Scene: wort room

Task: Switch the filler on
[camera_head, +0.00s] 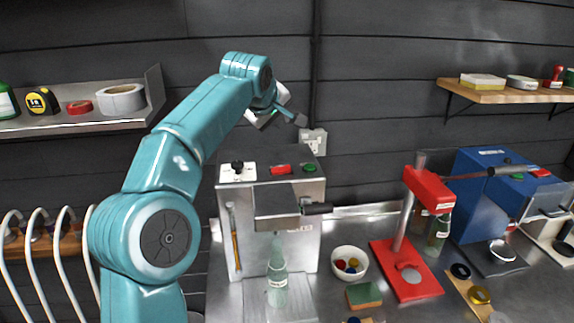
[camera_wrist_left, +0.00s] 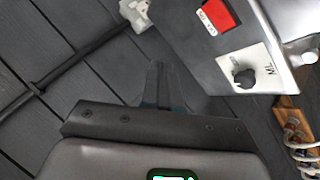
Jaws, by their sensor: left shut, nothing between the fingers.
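The filler (camera_head: 298,235) is a steel box on the bench against the back wall. Its top panel has a black knob (camera_head: 237,168) on a white plate, a red switch (camera_head: 281,169) and a green button (camera_head: 310,168). A pale green bottle (camera_head: 277,278) stands upright under its head. My left gripper (camera_head: 301,120) is above and behind the panel, apart from it, shut and empty. In the left wrist view its fingers (camera_wrist_left: 157,84) point toward the wall, with the red switch (camera_wrist_left: 218,14) and the knob (camera_wrist_left: 243,78) to their right. My right gripper is in neither view.
A white wall socket (camera_head: 314,141) is just behind the filler. To the right stand a bowl (camera_head: 349,263) of caps, a red press (camera_head: 405,270) and a blue machine (camera_head: 490,195). Shelves with tape (camera_head: 121,99) and small items flank the arm at left and right.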

